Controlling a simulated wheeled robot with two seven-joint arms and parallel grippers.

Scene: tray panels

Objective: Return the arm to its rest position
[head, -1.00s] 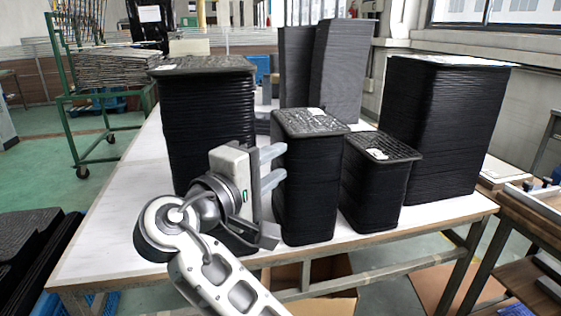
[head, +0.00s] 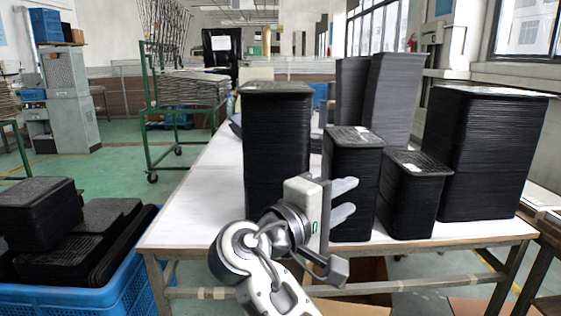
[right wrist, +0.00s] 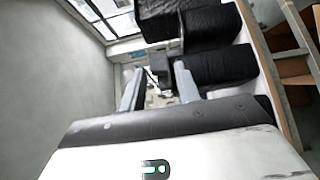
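My right gripper (head: 350,200) is open, with its two grey fingers apart and nothing between them. In the head view it is at the table's front edge, its fingers overlapping the middle black tray stack (head: 353,160). I cannot tell whether they touch it. In the right wrist view the same gripper (right wrist: 158,80) shows its two fingers spread, with black stacks beyond. My right arm comes up from the bottom of the head view and hides the foot of the tall left stack (head: 277,140). My left gripper is out of view.
The white table (head: 200,210) also holds a short stack (head: 412,205), a large right stack (head: 482,160) and grey stacks (head: 393,100) behind. A blue crate (head: 130,290) with black trays stands on the floor at left. Green floor lies open beyond it.

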